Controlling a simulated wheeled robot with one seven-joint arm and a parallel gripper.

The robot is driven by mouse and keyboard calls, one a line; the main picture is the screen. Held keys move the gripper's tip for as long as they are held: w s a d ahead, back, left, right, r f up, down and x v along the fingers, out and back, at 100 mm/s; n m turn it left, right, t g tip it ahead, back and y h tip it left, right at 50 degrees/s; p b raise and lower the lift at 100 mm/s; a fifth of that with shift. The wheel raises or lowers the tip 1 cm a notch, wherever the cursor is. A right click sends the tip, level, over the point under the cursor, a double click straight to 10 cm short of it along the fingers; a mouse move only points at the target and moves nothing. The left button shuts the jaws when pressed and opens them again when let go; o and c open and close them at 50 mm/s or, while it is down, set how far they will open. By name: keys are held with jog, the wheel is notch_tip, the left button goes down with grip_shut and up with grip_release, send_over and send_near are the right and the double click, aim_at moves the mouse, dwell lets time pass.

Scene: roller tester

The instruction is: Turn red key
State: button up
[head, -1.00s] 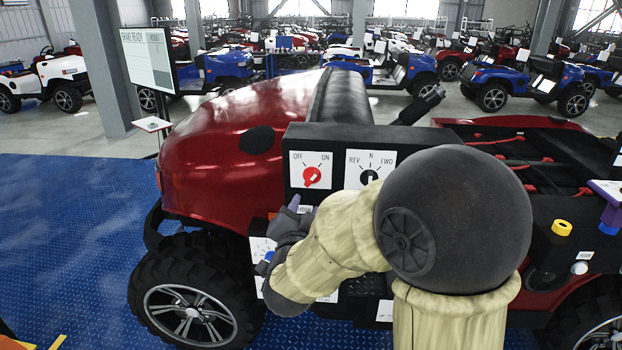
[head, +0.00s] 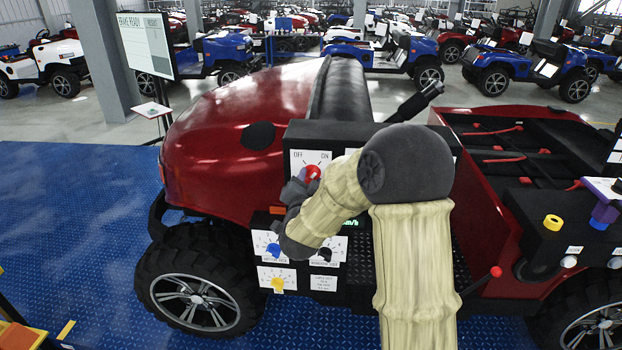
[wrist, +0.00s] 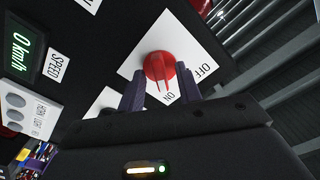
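The red key (head: 312,172) is a round red knob with a raised grip, on a white OFF/ON plate (head: 298,157) on the black panel of the red vehicle. In the wrist view the red key (wrist: 160,68) lies ahead of and between the two fingertips, its ridge pointing down toward the ON side of the picture. My gripper (wrist: 161,84) is open, with its dark purple fingers apart on either side of the key's lower edge. Contact with the key cannot be told. In the head view my gripper (head: 301,178) is just below and left of the key, partly covering the plate.
Below on the panel are a blue knob (head: 273,250), a black knob (head: 325,254) and a yellow knob (head: 278,285). A green speed display (wrist: 28,53) shows 0 km/h. My forearm hides the REV/N/FWD plate. A screen (head: 146,46) reading BRAKE READY stands at left.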

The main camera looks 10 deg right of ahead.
grip_shut()
jog(key=shift+f+n+b, duration=0.15)
jog(key=shift+n+b, duration=0.25)
jog(key=shift+b, duration=0.05)
jog(key=shift+a+n+b, duration=0.1)
jog(key=shift+n+b, duration=0.4)
jog(key=shift+n, duration=0.1)
jog(key=n+b, duration=0.2)
jog(key=n, duration=0.2)
jog(key=shift+f, duration=0.1)
jog(key=n+b, duration=0.1)
jog(key=n, duration=0.2)
jog(key=shift+n, duration=2.5)
